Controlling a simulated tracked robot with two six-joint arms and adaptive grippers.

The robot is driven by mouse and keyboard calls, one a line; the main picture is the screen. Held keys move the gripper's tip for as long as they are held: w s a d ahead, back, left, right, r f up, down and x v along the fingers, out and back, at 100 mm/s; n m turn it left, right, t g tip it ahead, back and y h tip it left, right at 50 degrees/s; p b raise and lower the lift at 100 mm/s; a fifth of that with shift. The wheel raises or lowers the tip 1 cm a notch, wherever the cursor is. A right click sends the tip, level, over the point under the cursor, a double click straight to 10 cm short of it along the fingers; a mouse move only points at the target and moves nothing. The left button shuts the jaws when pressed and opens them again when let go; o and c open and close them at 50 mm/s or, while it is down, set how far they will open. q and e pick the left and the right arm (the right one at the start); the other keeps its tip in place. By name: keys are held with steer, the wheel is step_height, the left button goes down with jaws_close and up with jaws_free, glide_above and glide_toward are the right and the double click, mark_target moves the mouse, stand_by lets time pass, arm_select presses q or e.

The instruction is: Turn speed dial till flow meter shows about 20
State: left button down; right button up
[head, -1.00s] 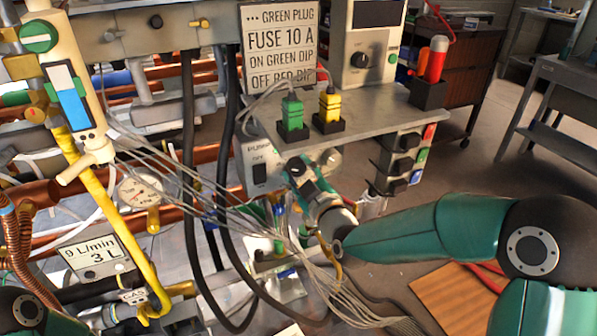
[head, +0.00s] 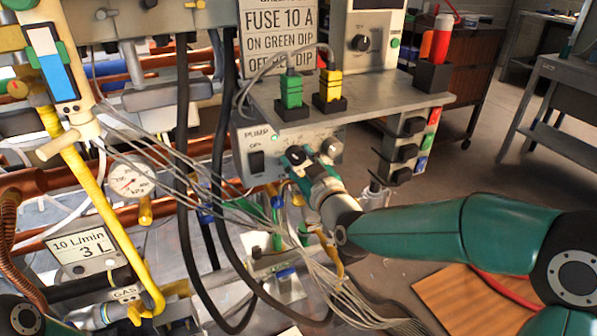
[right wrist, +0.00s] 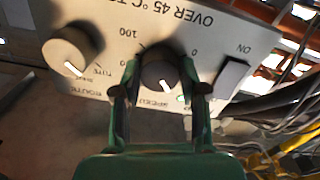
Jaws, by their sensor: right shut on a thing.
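The speed dial (right wrist: 160,73) is a dark round knob with a white pointer line on the pump panel, seen upside down in the right wrist view. My right gripper (right wrist: 160,78) is shut on it, one finger on each side. In the head view my right gripper (head: 296,156) is at the pump panel (head: 257,140) and hides the dial. My left gripper is out of view.
Another knob (right wrist: 72,54) and the ON switch (right wrist: 232,76) flank the dial. Green (head: 290,91) and yellow (head: 330,88) plugs stand on the shelf above. Thin grey cables and black hoses (head: 220,150) hang close by on the left.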

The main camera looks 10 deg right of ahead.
steer(key=m+b, duration=0.1)
steer(key=b, duration=0.1)
steer(key=m+b, duration=0.1)
steer(key=m, duration=0.1)
steer(key=m+b, duration=0.2)
steer(key=shift+f+b, duration=0.35)
steer(key=shift+r+m+b, duration=0.2)
steer(key=shift+m+b, duration=1.4)
steer(key=shift+m, duration=0.6)
steer(key=o, duration=1.1)
steer(key=shift+d, duration=0.1)
steer(key=shift+o, duration=0.2)
steer(key=shift+r, duration=0.1)
